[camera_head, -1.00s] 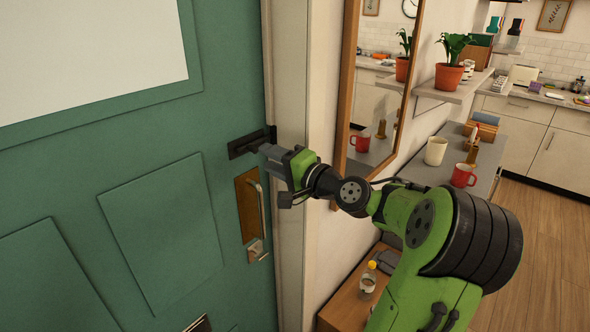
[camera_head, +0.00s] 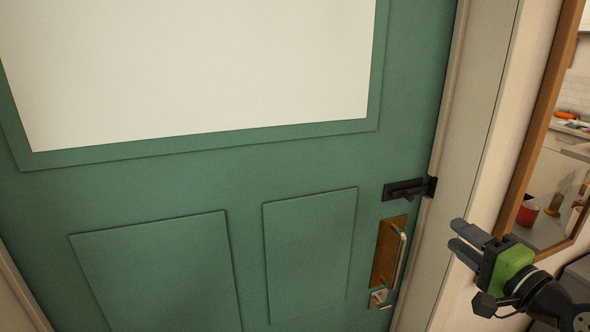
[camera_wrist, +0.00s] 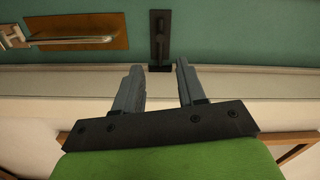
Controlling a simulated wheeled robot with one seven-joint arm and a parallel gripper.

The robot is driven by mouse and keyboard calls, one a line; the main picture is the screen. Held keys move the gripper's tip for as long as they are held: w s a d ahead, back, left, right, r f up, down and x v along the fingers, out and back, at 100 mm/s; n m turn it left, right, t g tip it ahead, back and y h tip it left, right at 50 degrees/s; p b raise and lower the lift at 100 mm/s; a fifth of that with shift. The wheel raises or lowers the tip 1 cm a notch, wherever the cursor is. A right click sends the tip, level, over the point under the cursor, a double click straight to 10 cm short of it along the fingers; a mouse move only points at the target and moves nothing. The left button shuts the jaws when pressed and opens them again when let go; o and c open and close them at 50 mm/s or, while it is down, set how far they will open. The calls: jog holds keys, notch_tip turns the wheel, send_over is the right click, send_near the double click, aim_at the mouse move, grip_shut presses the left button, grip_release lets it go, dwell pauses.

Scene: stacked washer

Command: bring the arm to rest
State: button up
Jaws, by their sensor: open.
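My gripper (camera_head: 462,240) is at the lower right of the head view, apart from the green door (camera_head: 240,180), in front of the pale door frame. Its two grey fingers are spread and hold nothing. In the wrist view the fingers of my gripper (camera_wrist: 160,85) point towards the dark bolt latch (camera_wrist: 160,38), with a gap between. The latch (camera_head: 408,190) also shows in the head view at the door's right edge. My arm is extended from the lower right; most of it is out of the picture.
A brass plate with a metal pull handle (camera_head: 398,255) sits below the latch. A wood-framed mirror (camera_head: 540,120) hangs on the wall to the right, close to my gripper. It reflects a red mug (camera_head: 527,214).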

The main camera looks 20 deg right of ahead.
jog(key=w+a+f+n+g+y, duration=0.1)
jog(key=w+a+f+n+g, duration=0.3)
jog(key=a, duration=0.6)
jog(key=w+a+f+n+g+y, duration=0.1)
jog(key=a+f+n+g, duration=0.5)
jog(key=a, duration=0.4)
jog(key=s+a+n+g+h, duration=0.1)
jog(key=s+a+n, duration=0.1)
jog(key=s, duration=0.6)
jog(key=s+a+n+g+h, duration=0.1)
jog(key=s+a+n, duration=0.2)
jog(key=s+a, duration=0.2)
jog(key=s, duration=0.3)
jog(key=shift+s+a+f+h, duration=0.15)
jog(key=shift+s+f+h, duration=0.15)
jog(key=shift+s+f, duration=0.05)
dwell(0.6)
